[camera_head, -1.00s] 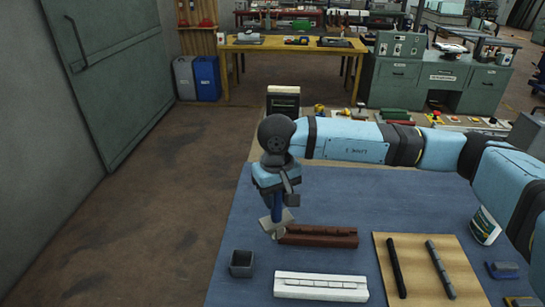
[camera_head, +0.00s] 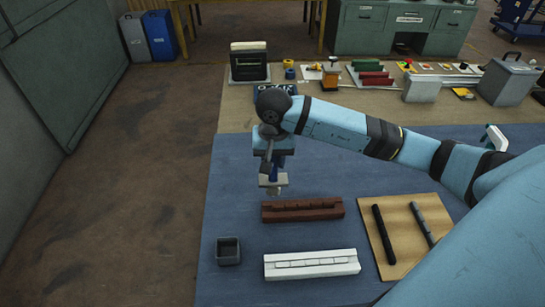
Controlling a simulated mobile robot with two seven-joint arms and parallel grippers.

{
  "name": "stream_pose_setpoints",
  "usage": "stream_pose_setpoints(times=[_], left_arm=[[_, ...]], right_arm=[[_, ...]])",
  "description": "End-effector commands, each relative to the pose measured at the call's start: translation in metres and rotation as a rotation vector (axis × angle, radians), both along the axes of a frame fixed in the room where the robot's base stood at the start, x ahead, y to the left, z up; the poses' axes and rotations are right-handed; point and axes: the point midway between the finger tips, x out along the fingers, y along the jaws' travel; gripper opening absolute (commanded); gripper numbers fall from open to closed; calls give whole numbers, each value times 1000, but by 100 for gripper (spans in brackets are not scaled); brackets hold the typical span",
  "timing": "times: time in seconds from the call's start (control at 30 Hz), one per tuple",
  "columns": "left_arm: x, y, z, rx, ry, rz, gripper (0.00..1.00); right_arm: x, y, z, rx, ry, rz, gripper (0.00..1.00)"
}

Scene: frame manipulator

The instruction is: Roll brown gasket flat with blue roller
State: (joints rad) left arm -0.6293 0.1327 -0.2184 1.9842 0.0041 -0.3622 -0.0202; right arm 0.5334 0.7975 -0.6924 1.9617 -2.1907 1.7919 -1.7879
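The brown gasket piece (camera_head: 318,210) is a long, dark red-brown strip with a groove, lying on the blue mat. My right gripper (camera_head: 275,166) points down over its far left end and appears shut on a tool with a blue handle and pale grey head, which I take as the blue roller (camera_head: 272,183). The tool head is just beyond the strip's far edge; whether they touch cannot be told. The gripper's fingertips are small and partly hidden. My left gripper is not in view.
A white grooved block (camera_head: 312,268) lies nearer, with a small grey open box (camera_head: 228,252) left of it. A tan board (camera_head: 400,249) with two dark rods lies to the right. My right arm covers the mat's right side. The mat (camera_head: 240,190) is bare at left.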

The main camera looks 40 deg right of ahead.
Motion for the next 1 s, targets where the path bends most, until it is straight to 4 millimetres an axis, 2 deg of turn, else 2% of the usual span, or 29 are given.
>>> stream_pose_setpoints(times=[0.6,1.0], left_arm=[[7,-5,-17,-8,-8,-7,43],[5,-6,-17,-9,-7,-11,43]], right_arm=[[0,0,-53,1,1,3,0],[0,0,-56,0,0,4,0]])
